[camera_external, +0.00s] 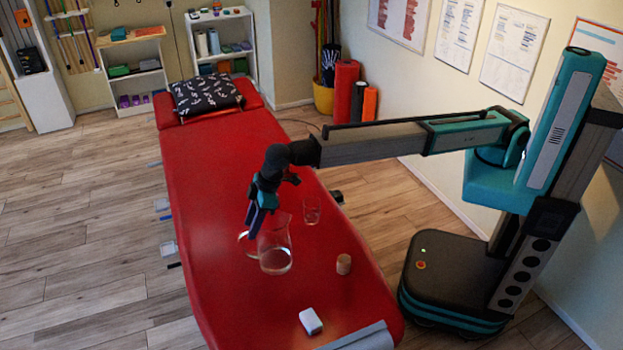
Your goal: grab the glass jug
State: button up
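The clear glass jug (274,258) stands upright on the red treatment table (215,185), on its near half. My gripper (257,226) reaches down over the jug's left side, where the jug's handle seems to be. The fingers overlap the upper left of the jug in this view. I cannot tell whether they touch the handle or are shut on it. The jug's base appears to rest on the table.
A drinking glass (311,212) stands right of the jug. A small beige cylinder (343,264) and a white box (311,321) sit nearer on the table. A black patterned pillow (204,96) lies at the far end. The table's left side is clear.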

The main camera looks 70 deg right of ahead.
aim_at(247, 249)
jog(key=shift+x, duration=1.05)
jog(key=shift+p+x, duration=1.2)
jog(key=shift+x, duration=1.4)
grip_shut()
jog(key=shift+s+d+f, duration=0.1)
